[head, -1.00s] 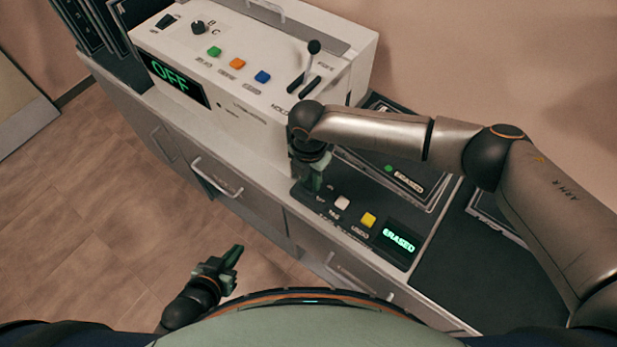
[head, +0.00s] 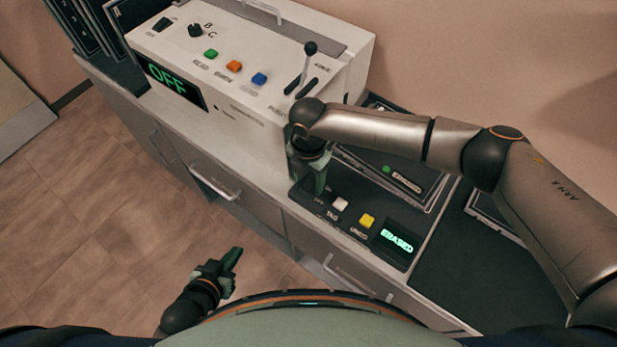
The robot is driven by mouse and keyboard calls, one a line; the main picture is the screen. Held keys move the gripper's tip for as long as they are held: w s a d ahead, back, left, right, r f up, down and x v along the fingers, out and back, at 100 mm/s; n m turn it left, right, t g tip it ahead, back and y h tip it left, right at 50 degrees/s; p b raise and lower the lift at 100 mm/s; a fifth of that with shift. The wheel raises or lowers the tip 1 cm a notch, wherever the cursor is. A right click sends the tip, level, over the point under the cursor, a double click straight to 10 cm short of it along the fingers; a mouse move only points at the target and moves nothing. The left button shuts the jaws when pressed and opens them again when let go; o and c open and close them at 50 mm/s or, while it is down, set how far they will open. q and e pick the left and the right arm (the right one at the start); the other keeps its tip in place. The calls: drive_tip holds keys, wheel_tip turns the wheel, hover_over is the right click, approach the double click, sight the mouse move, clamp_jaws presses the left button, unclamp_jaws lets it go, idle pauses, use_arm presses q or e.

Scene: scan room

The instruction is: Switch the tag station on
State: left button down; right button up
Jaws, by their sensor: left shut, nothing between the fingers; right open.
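A white console (head: 240,115) on the counter has a screen (head: 170,80) reading OFF in green. Its top carries a black rocker switch (head: 162,24) at the far left, a black knob (head: 195,30), green, orange and blue buttons, and a lever (head: 309,62). To its right a dark panel (head: 345,228) has a white button (head: 340,204), a yellow button (head: 367,221) and a screen (head: 397,238) reading ERASED. My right gripper (head: 319,190) is open, pointing down over the panel's left end and hiding that part. My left gripper (head: 233,260) is shut and empty, low in front of the counter.
Dark trays (head: 415,180) lie behind the panel, one with a green light. Drawers with handles (head: 215,180) form the counter front. Dark upright units (head: 90,25) stand at the far left. The floor at left is clear.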

sight(309, 185)
wheel_tip(309, 185, up, 12)
drive_tip(key=shift+r, duration=0.15)
idle(0.7)
